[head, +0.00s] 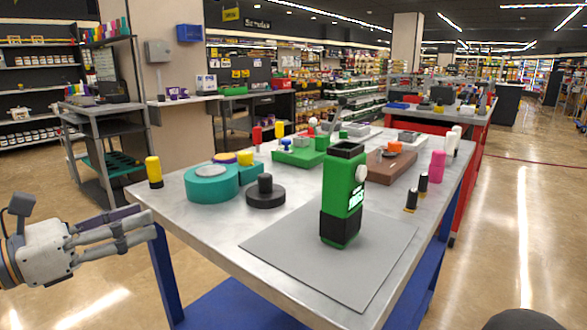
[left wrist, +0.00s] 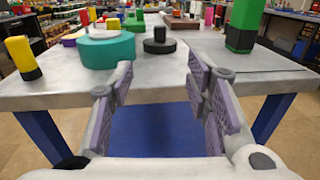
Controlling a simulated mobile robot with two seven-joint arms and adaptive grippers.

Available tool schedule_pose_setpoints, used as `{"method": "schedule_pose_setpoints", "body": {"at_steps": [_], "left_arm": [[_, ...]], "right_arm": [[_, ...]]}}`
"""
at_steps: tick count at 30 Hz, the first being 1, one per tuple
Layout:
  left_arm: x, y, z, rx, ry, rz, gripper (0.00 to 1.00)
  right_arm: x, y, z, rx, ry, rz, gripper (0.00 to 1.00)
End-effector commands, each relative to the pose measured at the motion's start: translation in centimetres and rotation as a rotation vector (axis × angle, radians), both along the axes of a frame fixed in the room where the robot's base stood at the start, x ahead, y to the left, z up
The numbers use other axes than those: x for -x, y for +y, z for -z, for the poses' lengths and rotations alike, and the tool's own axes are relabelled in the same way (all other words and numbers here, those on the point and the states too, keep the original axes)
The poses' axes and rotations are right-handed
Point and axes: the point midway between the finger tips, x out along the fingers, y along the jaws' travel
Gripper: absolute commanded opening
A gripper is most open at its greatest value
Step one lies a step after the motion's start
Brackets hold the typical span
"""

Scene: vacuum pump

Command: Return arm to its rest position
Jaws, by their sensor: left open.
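My left gripper (head: 140,232) is off the left front edge of the table in the head view, at about tabletop height. It is open and empty; in the left wrist view its two fingers (left wrist: 160,82) are spread apart, with only the table edge and the blue frame beyond them. The green and black vacuum pump (head: 343,190) stands upright on a grey mat (head: 380,255) on the table. It also shows in the left wrist view (left wrist: 243,25), beyond the right finger and apart from it. My right gripper is not in view.
The metal table (head: 190,215) holds a teal round block (head: 212,184), a black knobbed disc (head: 265,193), a yellow and black cylinder (head: 154,171), a green block (head: 300,155), a brown block (head: 385,168) and a pink cylinder (head: 437,166). A grey shelf stand (head: 100,120) is behind left. Floor left of the table is clear.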

Motion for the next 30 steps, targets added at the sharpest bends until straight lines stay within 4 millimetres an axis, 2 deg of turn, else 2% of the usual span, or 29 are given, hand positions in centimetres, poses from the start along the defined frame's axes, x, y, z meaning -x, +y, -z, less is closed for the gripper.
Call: {"method": "schedule_pose_setpoints", "body": {"at_steps": [1,3,5,6,8,9,11,12,14,15,18,21,24,30], "left_arm": [[0.6,-2.4,3.0,-0.102,0.047,0.047,0.44],[2.2,-5.1,7.8,-0.264,0.101,0.12,0.44],[4.1,-7.1,12.0,-0.406,0.141,0.194,0.44],[5.9,-8.3,14.8,-0.505,0.162,0.253,0.44],[9.0,-9.6,19.1,-0.659,0.187,0.357,0.44],[11.5,-10.2,21.9,-0.766,0.195,0.439,0.44],[15.9,-10.6,25.8,-0.931,0.192,0.584,0.44],[19.2,-10.5,28.1,-1.04,0.175,0.697,0.44],[24.4,-9.8,31.0,-1.199,0.124,0.887,0.44],[27.9,-9.0,32.4,-1.294,0.071,1.028,0.44],[36.0,-6.4,34.2,-1.475,-0.135,1.4,0.44],[41.2,-4.2,34.3,-1.548,-0.38,1.699,0.44],[43.6,-3.3,34.0,-1.552,-0.547,1.854,0.44],[44.4,-3.1,34.0,-1.544,-0.607,1.902,0.44]], "right_arm": [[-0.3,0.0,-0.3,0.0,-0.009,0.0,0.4],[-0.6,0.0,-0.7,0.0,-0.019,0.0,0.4],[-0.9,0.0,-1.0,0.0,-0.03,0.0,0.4],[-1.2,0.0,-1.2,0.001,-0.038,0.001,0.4],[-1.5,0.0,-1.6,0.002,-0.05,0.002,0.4],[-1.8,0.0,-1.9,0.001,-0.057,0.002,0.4],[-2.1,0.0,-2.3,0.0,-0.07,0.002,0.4],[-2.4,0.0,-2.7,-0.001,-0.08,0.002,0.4],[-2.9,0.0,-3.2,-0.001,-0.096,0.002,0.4],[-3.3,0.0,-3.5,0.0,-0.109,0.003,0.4],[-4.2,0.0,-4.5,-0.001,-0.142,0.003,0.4],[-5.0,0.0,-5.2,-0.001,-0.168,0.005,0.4],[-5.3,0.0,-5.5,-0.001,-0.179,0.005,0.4],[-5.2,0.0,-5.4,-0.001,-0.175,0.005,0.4]]}}
